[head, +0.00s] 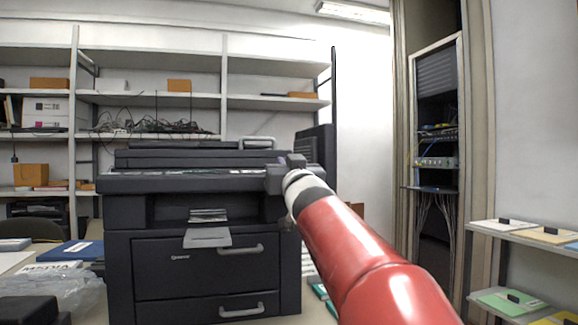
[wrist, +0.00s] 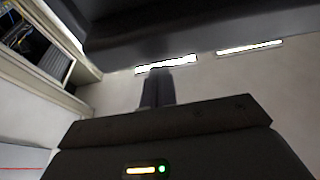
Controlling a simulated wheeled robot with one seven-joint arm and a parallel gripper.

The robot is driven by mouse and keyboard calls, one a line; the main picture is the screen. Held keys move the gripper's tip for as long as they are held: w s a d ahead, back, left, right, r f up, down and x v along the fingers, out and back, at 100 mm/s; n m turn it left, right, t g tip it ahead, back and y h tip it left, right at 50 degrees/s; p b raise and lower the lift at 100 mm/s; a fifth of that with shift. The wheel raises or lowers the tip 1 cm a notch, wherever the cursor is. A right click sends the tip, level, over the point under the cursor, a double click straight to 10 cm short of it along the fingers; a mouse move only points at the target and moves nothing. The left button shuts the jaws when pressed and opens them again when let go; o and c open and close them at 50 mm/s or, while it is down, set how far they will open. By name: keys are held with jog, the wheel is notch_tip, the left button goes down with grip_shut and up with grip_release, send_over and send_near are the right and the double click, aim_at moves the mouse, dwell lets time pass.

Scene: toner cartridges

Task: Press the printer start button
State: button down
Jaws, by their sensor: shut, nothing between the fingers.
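The printer (head: 150,210) is a large dark grey machine in the middle of the head view, with a control panel strip (head: 180,177) along its upper front. My red arm reaches in from the lower right, and my gripper (head: 284,172) is at the right end of this panel. In the wrist view my gripper (wrist: 158,78) shows as two dark fingers held together, with nothing between them. A dark surface (wrist: 200,30), probably part of the printer, lies just beyond the fingertips; I cannot tell whether they touch. I cannot make out the start button; my gripper may hide it.
Paper (head: 208,237) sticks out of the printer's front slot. Shelves (head: 150,98) with boxes and cables stand behind. A plastic bag (head: 75,292) and a blue folder (head: 78,250) lie at left. A rack (head: 437,130) and side shelves (head: 520,238) are at right.

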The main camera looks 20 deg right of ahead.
jog(key=s+a+b, duration=0.1)
jog(key=s+b, duration=0.2)
jog(key=s, duration=0.7)
jog(key=shift+a+f, duration=0.25)
jog(key=shift+f, duration=0.2)
jog(key=s+a+f+g, duration=0.2)
jog(key=s+f+g, duration=0.1)
jog(key=f, duration=0.6)
jog(key=s+a+f+g+y, duration=0.1)
jog(key=s+f+g, duration=0.15)
jog(key=f, duration=0.55)
jog(key=s+a+f+g, duration=0.2)
jog(key=f+g, duration=0.1)
jog(key=f, duration=0.6)
jog(key=s+a+f+g+y, duration=0.1)
jog(key=s+a+f+g, duration=0.2)
jog(key=s+f, duration=0.4)
jog(key=s+a+f+n+g+y, duration=0.1)
jog(key=s+a+f+g, duration=0.2)
jog(key=s+f, duration=0.4)
notch_tip(320, 180, down, 5)
jog(key=shift+s+r+n+g, duration=0.2)
jog(key=shift+s+n+g, duration=0.15)
jog(key=shift+g, duration=0.4)
